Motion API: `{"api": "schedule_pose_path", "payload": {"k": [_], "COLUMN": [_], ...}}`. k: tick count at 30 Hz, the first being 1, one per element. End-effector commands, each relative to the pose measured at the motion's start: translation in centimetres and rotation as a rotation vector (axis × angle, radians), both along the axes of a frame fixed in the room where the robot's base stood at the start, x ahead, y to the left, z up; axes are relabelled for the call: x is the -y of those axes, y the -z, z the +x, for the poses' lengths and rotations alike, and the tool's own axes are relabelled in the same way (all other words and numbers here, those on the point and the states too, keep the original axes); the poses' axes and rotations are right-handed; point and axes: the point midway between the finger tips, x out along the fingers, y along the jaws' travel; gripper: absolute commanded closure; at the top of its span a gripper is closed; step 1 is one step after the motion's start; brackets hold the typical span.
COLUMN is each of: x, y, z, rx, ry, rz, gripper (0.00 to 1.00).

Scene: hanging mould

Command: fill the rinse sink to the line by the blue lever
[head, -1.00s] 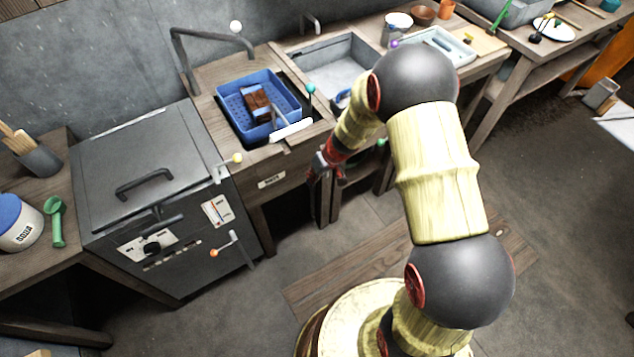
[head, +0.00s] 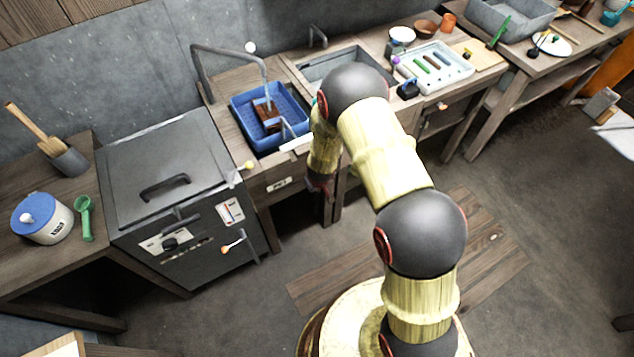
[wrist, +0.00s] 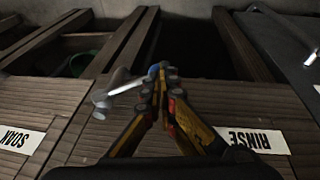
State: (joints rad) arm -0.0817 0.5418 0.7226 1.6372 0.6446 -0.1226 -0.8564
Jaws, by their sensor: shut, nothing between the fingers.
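The rinse sink holds a blue basin (head: 245,113) with a brown block (head: 266,112) inside, under a curved grey spout (head: 232,52). I cannot make out a fill line or the water level. The wrist view shows the upside-down RINSE label (wrist: 256,141) on the wooden front. A metal lever (wrist: 119,90) with a blue knob (wrist: 153,71) sticks out from that front, between the RINSE and SOAK labels. My gripper (wrist: 165,73) is shut and empty, its fingertips right at the blue knob; I cannot tell whether they touch. In the head view my gripper (head: 320,184) is low before the counter, and my arm hides the lever.
A second grey sink (head: 318,70) is partly behind my arm. A dark lidded cabinet (head: 165,160) with levers stands at left. A tray of coloured bars (head: 436,66) lies at right. The SOAK label (wrist: 15,139) is beside the lever. Floor around my base is open.

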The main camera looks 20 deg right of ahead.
Motion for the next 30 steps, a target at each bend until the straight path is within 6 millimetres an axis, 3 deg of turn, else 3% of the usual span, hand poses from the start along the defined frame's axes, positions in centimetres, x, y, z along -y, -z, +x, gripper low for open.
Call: {"api": "schedule_pose_path", "payload": {"k": [22, 30], "x": [0.3, 0.2], "y": [1.0, 1.5], "z": [0.0, 0.0], "rx": [0.004, 0.031], "ry": [0.0, -0.001], "rz": [-0.022, -0.128], "gripper": [1.0, 1.0]}}
